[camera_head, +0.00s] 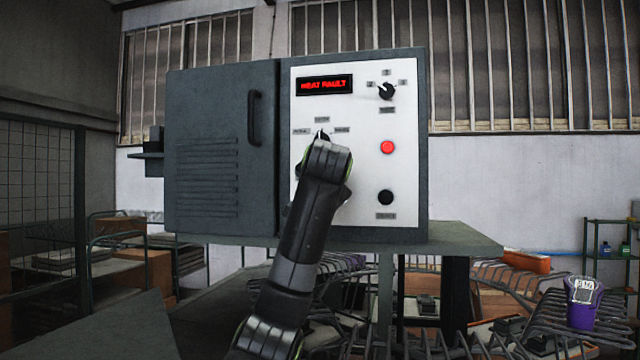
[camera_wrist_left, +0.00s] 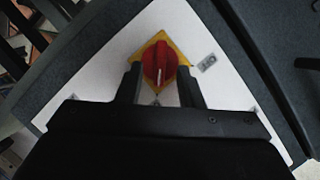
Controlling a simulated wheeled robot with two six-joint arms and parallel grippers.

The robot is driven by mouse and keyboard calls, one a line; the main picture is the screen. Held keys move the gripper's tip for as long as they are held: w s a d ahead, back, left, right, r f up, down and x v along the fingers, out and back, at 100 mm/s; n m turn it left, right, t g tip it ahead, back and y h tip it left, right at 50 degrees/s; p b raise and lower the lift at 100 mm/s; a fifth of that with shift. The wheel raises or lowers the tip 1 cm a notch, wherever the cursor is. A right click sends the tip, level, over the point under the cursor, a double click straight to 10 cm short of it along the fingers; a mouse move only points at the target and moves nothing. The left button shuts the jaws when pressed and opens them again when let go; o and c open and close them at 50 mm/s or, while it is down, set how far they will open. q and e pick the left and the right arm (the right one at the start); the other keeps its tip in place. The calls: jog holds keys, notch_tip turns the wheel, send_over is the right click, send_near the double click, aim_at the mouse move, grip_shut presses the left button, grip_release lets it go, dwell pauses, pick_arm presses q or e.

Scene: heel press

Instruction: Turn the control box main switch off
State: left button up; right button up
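The main switch (camera_wrist_left: 160,62), a red rotary knob on a yellow diamond-shaped plate, shows in the left wrist view. The control box (camera_head: 350,220) has a white panel and a red "HEAT FAULT" display (camera_head: 325,85). My left arm comes up from below in the head view and covers the lower left of the panel, hiding the main switch and the gripper there. In the left wrist view my left gripper (camera_wrist_left: 161,72) is open, with one finger on each side of the red knob. Whether the fingers touch it I cannot tell. My right gripper is not in view.
A selector knob (camera_head: 386,91), a red button (camera_head: 387,147) and a black button (camera_head: 386,197) are on the right of the panel. Another selector (camera_head: 321,136) is just above my arm. A grey door with a handle (camera_head: 254,118) stands left. A purple item (camera_head: 583,304) is lower right.

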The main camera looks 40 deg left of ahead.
pick_arm(q)
jog(key=shift+p+x, duration=0.35)
jog(key=shift+x, duration=0.7)
jog(key=shift+w, duration=0.1)
jog(key=shift+c, duration=0.4)
grip_shut()
